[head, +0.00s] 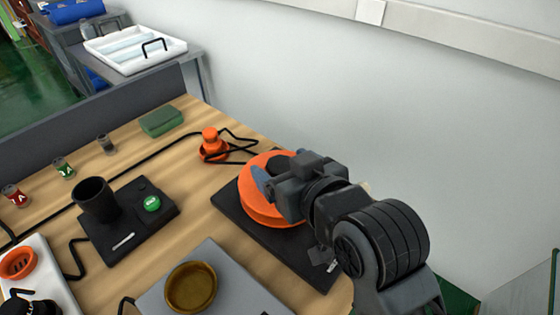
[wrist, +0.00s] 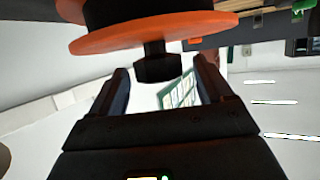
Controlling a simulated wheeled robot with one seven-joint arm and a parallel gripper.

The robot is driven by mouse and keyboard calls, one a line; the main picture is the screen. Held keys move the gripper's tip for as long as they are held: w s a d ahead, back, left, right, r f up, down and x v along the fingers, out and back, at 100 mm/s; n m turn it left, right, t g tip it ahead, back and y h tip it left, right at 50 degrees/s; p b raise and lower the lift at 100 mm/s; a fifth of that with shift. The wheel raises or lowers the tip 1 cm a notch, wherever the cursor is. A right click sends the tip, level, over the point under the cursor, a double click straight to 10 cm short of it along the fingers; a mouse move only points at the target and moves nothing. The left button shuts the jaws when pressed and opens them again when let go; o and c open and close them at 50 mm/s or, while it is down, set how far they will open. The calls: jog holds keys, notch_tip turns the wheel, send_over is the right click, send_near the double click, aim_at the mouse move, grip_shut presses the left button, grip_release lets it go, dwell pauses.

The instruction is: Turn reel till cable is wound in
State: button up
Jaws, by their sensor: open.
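The orange reel (head: 258,207) stands on a black base plate (head: 232,213) at the table's right side. My gripper (head: 270,178) is at the reel's near right side and hides part of it. In the wrist view the reel's orange flange (wrist: 150,31) shows at the top, with a short black shaft ending in a dark faceted knob (wrist: 158,68). My gripper (wrist: 163,76) is open, with the knob between its fingers or just beyond them; contact cannot be told. A black cable (head: 237,143) lies loosely around an orange post (head: 212,146) behind the reel.
A black stand with a dark cup (head: 95,199) and a green button (head: 152,203) is left of the reel. A grey plate (head: 222,262) with a brown bowl (head: 191,286) is in front. A green block (head: 161,121) lies at the back. A wall (head: 350,110) rises behind.

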jog(key=shift+w+a+f, duration=0.25)
jog(key=shift+w+a, duration=0.05)
jog(key=shift+w, duration=0.3)
jog(key=shift+c, duration=0.4)
jog(key=c, duration=1.3)
jog(key=shift+c, duration=0.2)
